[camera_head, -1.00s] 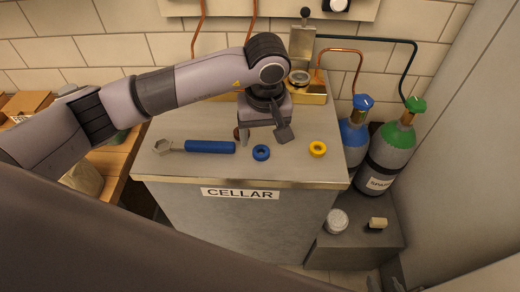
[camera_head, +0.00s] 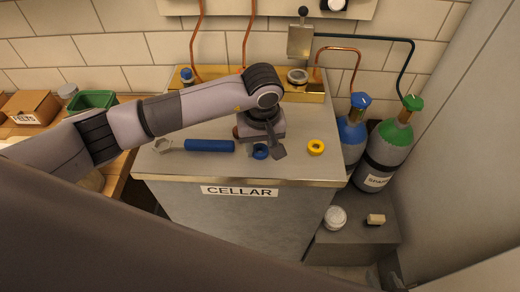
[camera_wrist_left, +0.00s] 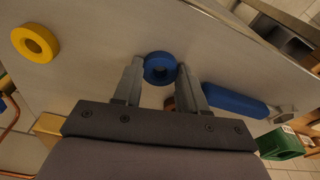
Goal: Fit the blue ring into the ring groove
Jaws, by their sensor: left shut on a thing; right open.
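The blue ring (camera_head: 261,152) lies at the grey counter's (camera_head: 310,168) front middle. In the left wrist view the blue ring (camera_wrist_left: 160,68) sits between my left gripper's fingertips. My left gripper (camera_head: 264,153) points down at the counter and is shut on the ring, partly hiding it in the head view. A round metal fitting (camera_head: 298,76) with a dark centre is on the brass block (camera_head: 315,92) at the back; it looks like the ring groove, but I cannot be sure. My right gripper is not in view.
A yellow ring (camera_head: 316,147) lies to the right, and a blue-handled wrench (camera_head: 210,146) to the left. A raised metal plate with a lever (camera_head: 301,40) stands behind the round fitting. Gas bottles (camera_head: 390,150) stand right of the counter.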

